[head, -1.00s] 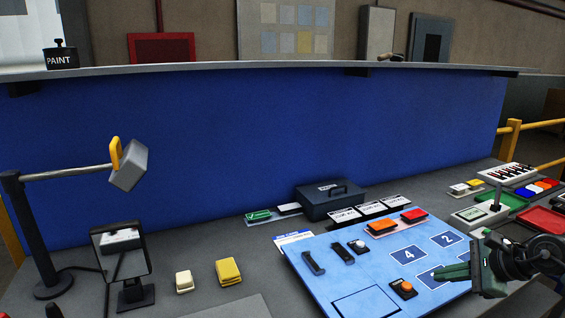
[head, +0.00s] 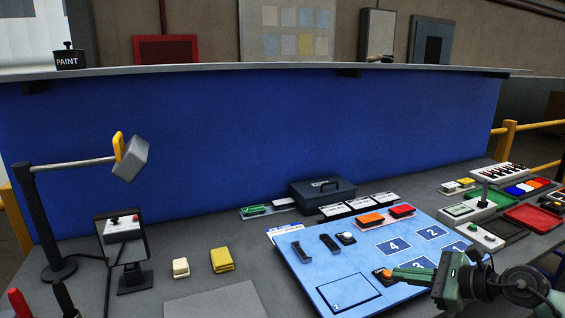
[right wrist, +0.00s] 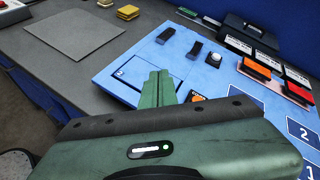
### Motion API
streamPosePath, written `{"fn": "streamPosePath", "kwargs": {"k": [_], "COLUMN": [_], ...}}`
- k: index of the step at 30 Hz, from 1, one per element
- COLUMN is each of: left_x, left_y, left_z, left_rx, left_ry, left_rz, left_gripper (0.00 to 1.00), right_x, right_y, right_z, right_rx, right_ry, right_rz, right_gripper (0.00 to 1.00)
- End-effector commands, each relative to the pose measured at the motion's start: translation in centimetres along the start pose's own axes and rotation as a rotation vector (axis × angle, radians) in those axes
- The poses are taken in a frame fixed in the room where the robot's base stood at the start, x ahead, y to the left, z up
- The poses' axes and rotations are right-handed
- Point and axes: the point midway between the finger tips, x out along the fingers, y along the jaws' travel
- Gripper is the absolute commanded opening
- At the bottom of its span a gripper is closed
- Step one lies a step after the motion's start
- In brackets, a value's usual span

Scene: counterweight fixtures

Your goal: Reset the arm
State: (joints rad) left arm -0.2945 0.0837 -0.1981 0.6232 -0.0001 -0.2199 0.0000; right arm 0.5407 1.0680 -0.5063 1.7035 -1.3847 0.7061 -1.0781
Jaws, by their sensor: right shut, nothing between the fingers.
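A dark post (head: 43,220) stands at the left of the grey bench. Its thin horizontal arm (head: 75,163) points right and ends in a tilted grey block (head: 133,158) with a yellow handle (head: 118,146). My right gripper (head: 396,273) is shut and empty over the light blue panel (head: 440,215). Its green fingers point left, close to the orange button (head: 386,272); I cannot tell whether they touch it. In the right wrist view the shut fingers (right wrist: 158,78) lie over the panel's outlined square, beside the button (right wrist: 197,98). My left gripper is not in view.
A framed mirror-like plate (head: 124,240) stands near the post, showing a box with red buttons. Red and black handles (head: 19,302) show at bottom left. A blue wall stands behind.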

Motion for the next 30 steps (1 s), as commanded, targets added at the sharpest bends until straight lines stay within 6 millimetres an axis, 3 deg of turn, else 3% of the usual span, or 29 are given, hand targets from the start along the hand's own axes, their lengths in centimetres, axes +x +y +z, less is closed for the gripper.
{"fn": "streamPosePath", "kwargs": {"k": [3, 7, 10, 12, 14, 17, 19, 21, 25, 26, 30], "left_x": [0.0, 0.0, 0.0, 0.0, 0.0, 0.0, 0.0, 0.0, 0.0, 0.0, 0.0], "left_y": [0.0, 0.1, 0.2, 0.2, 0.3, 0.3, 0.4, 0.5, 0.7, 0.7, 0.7], "left_z": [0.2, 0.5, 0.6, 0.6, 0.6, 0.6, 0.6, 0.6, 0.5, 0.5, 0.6], "left_rx": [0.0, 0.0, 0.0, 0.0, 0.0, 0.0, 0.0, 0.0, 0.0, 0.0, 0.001], "left_ry": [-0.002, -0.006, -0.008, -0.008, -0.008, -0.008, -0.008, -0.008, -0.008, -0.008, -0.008], "left_rz": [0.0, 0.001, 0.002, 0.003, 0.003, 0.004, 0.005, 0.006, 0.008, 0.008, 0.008], "left_gripper": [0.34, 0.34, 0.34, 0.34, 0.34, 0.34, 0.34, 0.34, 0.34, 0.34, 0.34], "right_x": [2.1, 3.3, 3.1, 2.4, 1.7, 0.4, -0.4, -1.2, -2.7, -3.0, -4.5], "right_y": [2.2, 4.0, 4.7, 4.7, 4.8, 5.8, 7.8, 10.9, 18.1, 19.7, 26.1], "right_z": [3.1, 6.8, 8.6, 8.3, 7.0, 2.8, -1.1, -5.2, -11.0, -11.8, -14.2], "right_rx": [0.178, 0.477, 0.834, 1.127, 1.382, 1.818, 2.122, 2.421, 2.854, -2.798, -2.524], "right_ry": [-0.166, -0.383, -0.576, -0.7, -0.786, -0.892, -0.935, -0.952, -0.918, 0.863, 0.649], "right_rz": [-0.023, -0.066, -0.123, -0.179, -0.238, -0.366, -0.479, -0.621, -0.907, 0.926, 0.978], "right_gripper": [0.0, 0.0, 0.0, 0.0, 0.0, 0.0, 0.0, 0.0, 0.0, 0.0, 0.0]}}
